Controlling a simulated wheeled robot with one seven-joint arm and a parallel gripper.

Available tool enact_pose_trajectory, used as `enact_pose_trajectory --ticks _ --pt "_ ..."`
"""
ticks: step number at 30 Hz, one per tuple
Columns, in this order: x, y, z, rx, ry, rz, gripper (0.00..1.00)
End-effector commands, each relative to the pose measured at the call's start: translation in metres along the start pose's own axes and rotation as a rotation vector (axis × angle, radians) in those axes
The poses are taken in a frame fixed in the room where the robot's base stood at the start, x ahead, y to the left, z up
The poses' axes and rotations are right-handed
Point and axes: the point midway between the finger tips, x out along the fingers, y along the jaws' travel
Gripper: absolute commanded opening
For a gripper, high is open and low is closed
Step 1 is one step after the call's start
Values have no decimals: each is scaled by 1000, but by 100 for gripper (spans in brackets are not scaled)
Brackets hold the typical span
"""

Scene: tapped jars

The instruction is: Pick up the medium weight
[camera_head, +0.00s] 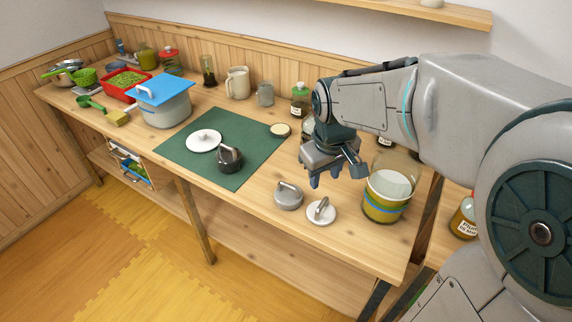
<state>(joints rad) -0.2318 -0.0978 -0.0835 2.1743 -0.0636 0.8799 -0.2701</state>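Several handled or knobbed pieces could be the weights, and I cannot tell for sure which is the medium one. A dark weight with a loop handle (231,162) stands on the green mat (181,156). A grey weight with a bar handle (288,198) stands on bare wood right of the mat. A pale disc with an upright handle (321,214) lies beside it. A white disc with a small knob (204,141) lies on the mat. My gripper (337,178) hangs above the table, behind and above the grey weight and pale disc. Its fingers are apart, with nothing between them.
A large jar with a yellow-green band (386,198) stands close to the right of my gripper. A pot with a blue board on it (165,107) stands left of the mat. Jars and a jug (238,83) line the back. The wooden table's (245,205) front edge is clear.

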Motion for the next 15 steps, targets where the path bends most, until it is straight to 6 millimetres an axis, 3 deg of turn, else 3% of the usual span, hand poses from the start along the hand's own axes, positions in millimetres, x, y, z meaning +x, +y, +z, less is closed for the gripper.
enact_pose_trajectory --ticks 3,9,15 --pt "10 -4 -40 -134 -24 6 38" --pt "34 -16 -96 -346 -55 29 38" --pt "54 -29 -130 -488 -77 48 38"
